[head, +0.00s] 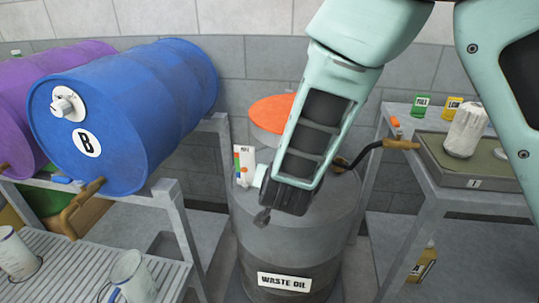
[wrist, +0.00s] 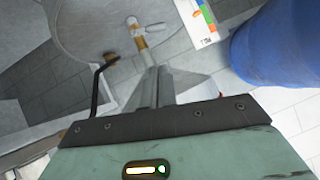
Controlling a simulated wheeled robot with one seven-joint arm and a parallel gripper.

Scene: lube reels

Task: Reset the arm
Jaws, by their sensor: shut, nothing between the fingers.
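My arm reaches down from the top of the head view. My gripper (head: 262,217) is shut and empty, above the top of the grey waste oil drum (head: 330,225). In the wrist view the closed fingers of my gripper (wrist: 150,85) point toward the drum top (wrist: 85,25). A white and brass fitting (wrist: 135,30) shows just beyond the fingertips; I cannot tell how far apart they are. My arm hides part of the drum top and of the orange disc (head: 270,112) behind it.
A blue drum (head: 130,110) marked B lies on a rack at left, beside a purple drum (head: 20,110). Pale jugs (head: 132,275) stand on a grating below. At right, a tray (head: 435,165) holds a white container (head: 465,132). A black lever with a wooden grip (head: 400,145) extends nearby.

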